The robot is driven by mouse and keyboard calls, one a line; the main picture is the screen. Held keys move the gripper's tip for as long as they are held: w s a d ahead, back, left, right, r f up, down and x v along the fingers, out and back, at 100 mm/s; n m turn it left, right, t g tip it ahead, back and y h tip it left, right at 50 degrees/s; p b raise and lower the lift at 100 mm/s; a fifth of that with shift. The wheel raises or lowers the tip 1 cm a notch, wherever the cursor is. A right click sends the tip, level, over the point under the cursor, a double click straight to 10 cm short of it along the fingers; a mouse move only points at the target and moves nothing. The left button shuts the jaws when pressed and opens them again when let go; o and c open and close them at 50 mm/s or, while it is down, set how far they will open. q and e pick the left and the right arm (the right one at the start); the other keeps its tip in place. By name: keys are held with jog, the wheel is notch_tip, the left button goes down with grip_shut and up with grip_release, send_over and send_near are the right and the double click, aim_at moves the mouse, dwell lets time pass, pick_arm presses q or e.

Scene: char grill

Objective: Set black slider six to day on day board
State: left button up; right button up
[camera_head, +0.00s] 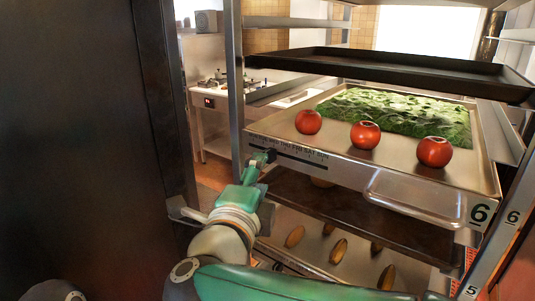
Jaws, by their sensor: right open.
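The day board (305,151) is a strip of day names with a dark slot under it, on the front edge of the metal tray marked 6. THU, FRI, SAT and SUN are legible; the left names are hidden or too small. A small black piece (271,155) at the slot's left part looks like black slider six, but the dark fingertips blend with it. My right gripper (262,160) is open, with its tips at that piece. I cannot tell whether they touch it. My left gripper is not in view.
The tray (375,172) holds several tomatoes and a bed of green leaves. A black tray (400,68) sits above it and a lower shelf (325,240) holds several brown oval pieces. A tray handle (425,200) juts forward. A dark door panel (80,120) fills the left.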

aim_at(270, 156)
jog(key=p+x, duration=0.1)
jog(key=x, duration=0.5)
jog(key=shift+w, duration=0.1)
grip_shut()
jog(key=shift+f, duration=0.1)
